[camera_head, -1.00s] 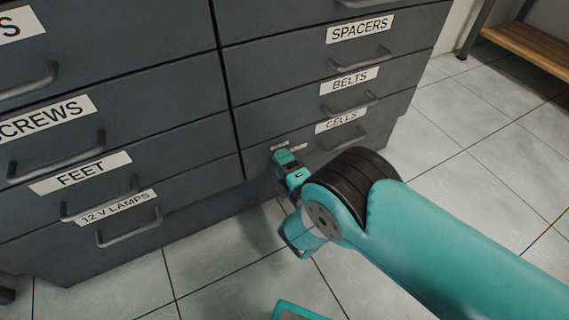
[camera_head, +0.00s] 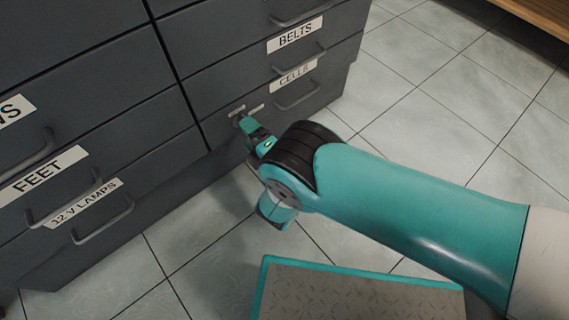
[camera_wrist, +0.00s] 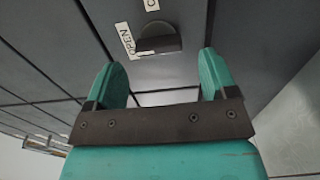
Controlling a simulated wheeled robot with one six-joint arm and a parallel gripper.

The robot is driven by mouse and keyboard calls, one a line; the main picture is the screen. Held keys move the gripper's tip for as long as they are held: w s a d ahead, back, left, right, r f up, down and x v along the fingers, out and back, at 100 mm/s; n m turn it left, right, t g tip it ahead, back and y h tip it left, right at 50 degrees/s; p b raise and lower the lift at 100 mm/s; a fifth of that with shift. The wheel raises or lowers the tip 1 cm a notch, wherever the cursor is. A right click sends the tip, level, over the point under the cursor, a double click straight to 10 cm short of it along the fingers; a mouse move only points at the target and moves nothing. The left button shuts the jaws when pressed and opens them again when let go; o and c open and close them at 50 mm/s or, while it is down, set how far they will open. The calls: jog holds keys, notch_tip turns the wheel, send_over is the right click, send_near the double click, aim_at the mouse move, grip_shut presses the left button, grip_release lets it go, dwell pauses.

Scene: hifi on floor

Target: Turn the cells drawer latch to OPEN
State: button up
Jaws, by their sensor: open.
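The cells drawer (camera_head: 222,127) is the low grey drawer under the CELLS label (camera_head: 293,73). Its latch is a dark round knob with a raised grip (camera_wrist: 158,38), seen in the wrist view. An OPEN label (camera_wrist: 127,39) is beside the knob on the left, and a second, cut-off label (camera_wrist: 152,5) starting with C is above it. I cannot tell for sure which label the knob points to. My gripper (camera_wrist: 160,72) is open and empty, its teal fingers apart and short of the knob. In the head view my gripper (camera_head: 246,127) is at the drawer's left part and mostly hides the latch.
The cells drawer's bar handle (camera_head: 298,97) sticks out right of the latch. The belts drawer (camera_head: 245,75) is above. Drawers labelled FEET (camera_head: 42,174) and 12 V LAMPS (camera_head: 85,204) are on the left. Tiled floor (camera_head: 420,110) is clear on the right.

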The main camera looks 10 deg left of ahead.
jog(key=p+v, duration=1.4)
jog(key=p, duration=0.6)
jog(key=shift+s+d, duration=0.25)
